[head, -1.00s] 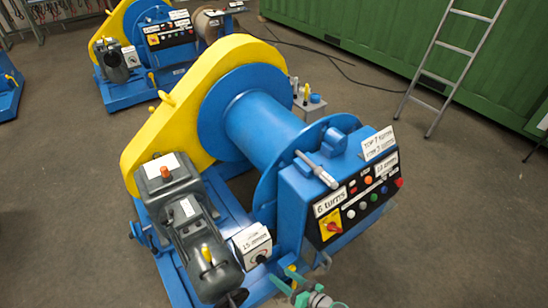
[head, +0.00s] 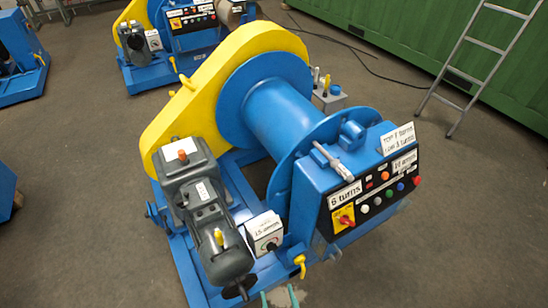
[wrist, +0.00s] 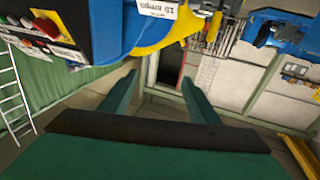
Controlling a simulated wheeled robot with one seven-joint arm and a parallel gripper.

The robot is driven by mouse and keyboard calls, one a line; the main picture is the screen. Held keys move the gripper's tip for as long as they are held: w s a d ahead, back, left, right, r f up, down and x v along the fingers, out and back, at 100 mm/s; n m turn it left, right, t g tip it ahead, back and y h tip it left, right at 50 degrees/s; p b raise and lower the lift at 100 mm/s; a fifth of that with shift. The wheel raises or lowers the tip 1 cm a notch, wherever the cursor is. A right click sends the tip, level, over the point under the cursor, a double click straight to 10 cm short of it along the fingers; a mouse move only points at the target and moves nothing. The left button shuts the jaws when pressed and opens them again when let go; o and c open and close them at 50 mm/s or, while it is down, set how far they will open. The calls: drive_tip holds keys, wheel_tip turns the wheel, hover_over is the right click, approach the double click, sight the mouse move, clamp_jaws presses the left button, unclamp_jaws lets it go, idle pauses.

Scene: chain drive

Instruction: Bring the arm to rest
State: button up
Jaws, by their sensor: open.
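My gripper (head: 279,298) shows only as two green fingertips at the bottom edge of the head view, in front of the winch's near end. In the wrist view my gripper (wrist: 160,95) is open, its two green fingers well apart with nothing between them. The blue winch drum (head: 285,115) stands ahead with its yellow chain guard (head: 215,90) and grey motor (head: 210,215). The blue control box (head: 315,195) is to the right. In the wrist view part of a control panel (wrist: 50,30) shows at the top left, apart from the fingers. Most of my arm is out of view.
A second winch (head: 175,30) stands behind at the top. A grey ladder (head: 480,65) leans by a green container (head: 400,40) at right. Blue equipment (head: 20,55) stands at the far left. The floor (head: 465,220) at lower right is clear.

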drive_tip(key=s+a+r+m+g+h, duration=0.1)
drive_tip(key=s+r+m+g+h, duration=0.1)
drive_tip(key=s+r, duration=1.1)
drive_tip(key=s+g+h, duration=0.1)
drive_tip(key=h, duration=0.1)
drive_tip(key=shift+s+a+m+h, duration=0.2)
drive_tip(key=shift+m+h, duration=0.1)
drive_tip(key=shift+m, duration=0.1)
drive_tip(key=shift+r, duration=0.1)
